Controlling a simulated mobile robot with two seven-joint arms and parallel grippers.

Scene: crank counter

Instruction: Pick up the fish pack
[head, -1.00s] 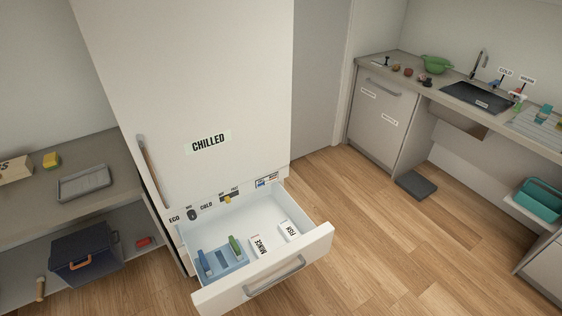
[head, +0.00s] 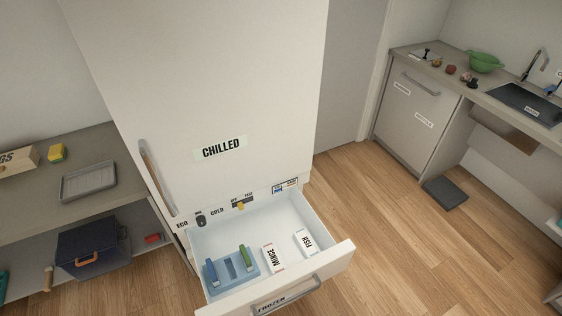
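The fish pack (head: 306,242) is a small white box labelled FISH. It lies in the right part of the open drawer (head: 335,262) at the bottom of the white fridge. A second white box, the mince pack (head: 272,258), lies to its left, apart from it. Neither of my grippers shows in the head view.
A blue holder (head: 231,268) with a blue and a green upright piece sits in the drawer's left part. The fridge door (head: 220,90) labelled CHILLED is shut above. A shelf unit (head: 100,208) stands left. Wooden floor (head: 390,240) is clear to the right.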

